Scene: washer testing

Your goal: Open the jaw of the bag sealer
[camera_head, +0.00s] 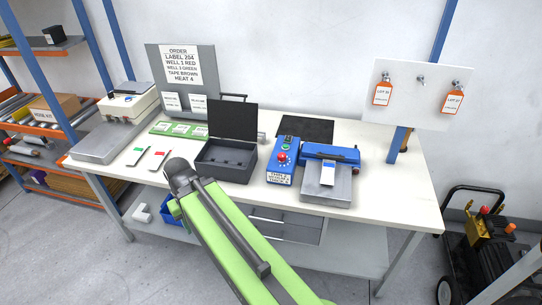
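The bag sealer (312,192) appears to be the blue and grey machine on the right half of the white table, with a flat grey bed at the front. Its blue jaw bar (345,157) lies low across the back of the bed; the gap under it is too small to see. A small blue and white piece (328,173) rests on the bed. A blue control box (284,155) with a red knob stands just left of it. My green arm reaches up from the bottom centre to a dark rounded joint left of the sealer. My gripper's fingers do not show.
An open black case (228,160) stands mid-table, with a dark mat (305,129) behind. White and grey equipment (115,128) and an order board (183,82) are at the left. A panel with orange tags (414,92) hangs at the right. The table's front right corner is clear.

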